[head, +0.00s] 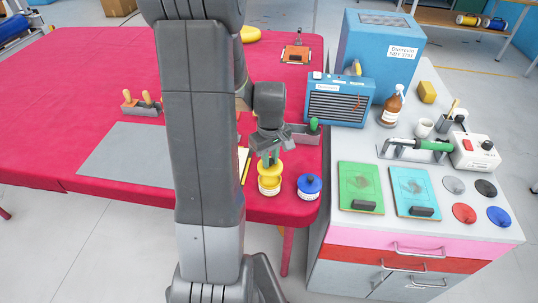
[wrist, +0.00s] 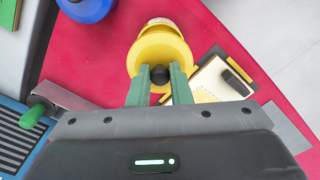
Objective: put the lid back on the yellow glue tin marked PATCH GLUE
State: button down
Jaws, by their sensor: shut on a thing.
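The yellow glue tin (head: 269,187), with a pale label band, stands near the front right corner of the red table. Its label edge also shows in the wrist view (wrist: 160,22). The yellow lid (head: 267,170) is over the tin; in the wrist view the lid (wrist: 150,52) hides most of it. My gripper (head: 271,158) is above the tin, its green fingers shut on the lid's dark knob (wrist: 160,74). I cannot tell whether the lid touches the rim or hangs just above it. The label's words are too small to read.
A blue tin (head: 309,187) with its lid on stands close to the right. A clipboard (wrist: 218,82) lies beside the yellow tin. A grey tray with a green-handled tool (head: 314,126) is behind. The grey bench (head: 430,232) with boards and discs is to the right.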

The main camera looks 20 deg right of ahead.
jog(key=shift+f+b, duration=1.9)
jog(key=shift+f, duration=0.85)
jog(key=shift+f+b, duration=0.15)
jog(key=shift+b, duration=0.2)
jog(key=c, duration=0.8)
grip_release()
jog(key=shift+o, duration=0.2)
jog(key=shift+r+p, duration=2.6)
jog(key=shift+r, duration=0.95)
